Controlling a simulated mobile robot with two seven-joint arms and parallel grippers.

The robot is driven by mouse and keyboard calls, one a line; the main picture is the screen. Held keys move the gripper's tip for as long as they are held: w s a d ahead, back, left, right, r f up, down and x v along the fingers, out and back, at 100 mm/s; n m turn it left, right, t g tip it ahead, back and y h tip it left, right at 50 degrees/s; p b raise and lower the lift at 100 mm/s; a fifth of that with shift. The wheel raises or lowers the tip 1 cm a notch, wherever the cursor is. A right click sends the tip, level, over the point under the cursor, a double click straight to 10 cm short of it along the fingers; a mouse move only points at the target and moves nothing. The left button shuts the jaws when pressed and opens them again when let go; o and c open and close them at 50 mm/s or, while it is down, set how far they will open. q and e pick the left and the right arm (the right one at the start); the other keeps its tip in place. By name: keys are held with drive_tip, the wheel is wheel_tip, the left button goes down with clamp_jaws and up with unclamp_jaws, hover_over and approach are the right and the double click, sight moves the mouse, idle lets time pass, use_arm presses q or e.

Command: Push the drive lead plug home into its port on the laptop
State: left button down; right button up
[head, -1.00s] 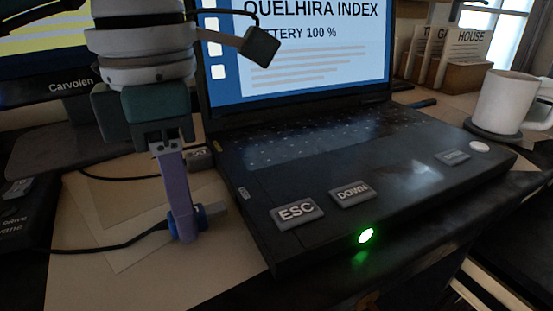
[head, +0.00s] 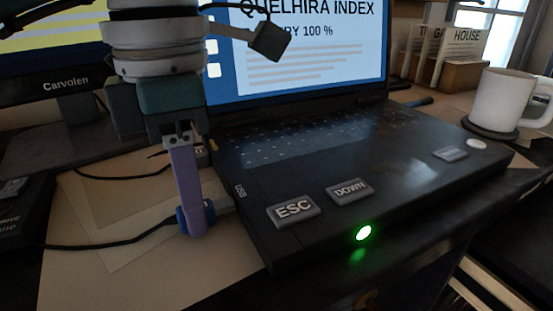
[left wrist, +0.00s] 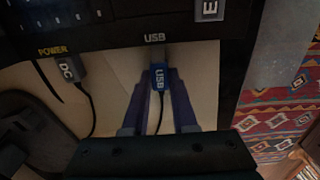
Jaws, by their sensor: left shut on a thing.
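My left gripper (head: 194,220) is shut on the blue drive lead plug (head: 182,218), beside the left side of the laptop (head: 330,220). In the left wrist view the plug (left wrist: 160,77) sits between the two purple fingers, marked USB. Its grey metal end points at the laptop edge, in line with the USB label (left wrist: 154,38). The metal end meets the laptop edge there, but a stretch of it still shows between the blue body and the edge. The port opening is hidden, so I cannot tell how deep it is. My right gripper is not in view.
A DC plug (left wrist: 66,69) sits by the POWER label, left of the drive lead in the wrist view. A white mug (head: 501,100) stands right of the laptop. A monitor (head: 50,70) stands at the back left. Pale paper (head: 120,255) lies under the gripper.

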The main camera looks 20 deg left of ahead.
sight(214, 205)
use_arm(q)
drive_tip(key=shift+w+d+b, duration=0.3)
drive_tip(key=shift+w+d, duration=0.35)
drive_tip(key=shift+w, duration=0.15)
drive_tip(key=c, duration=0.6)
unclamp_jaws()
wheel_tip(214, 205, up, 10)
drive_tip(key=p, duration=0.2)
drive_tip(key=shift+p, duration=0.35)
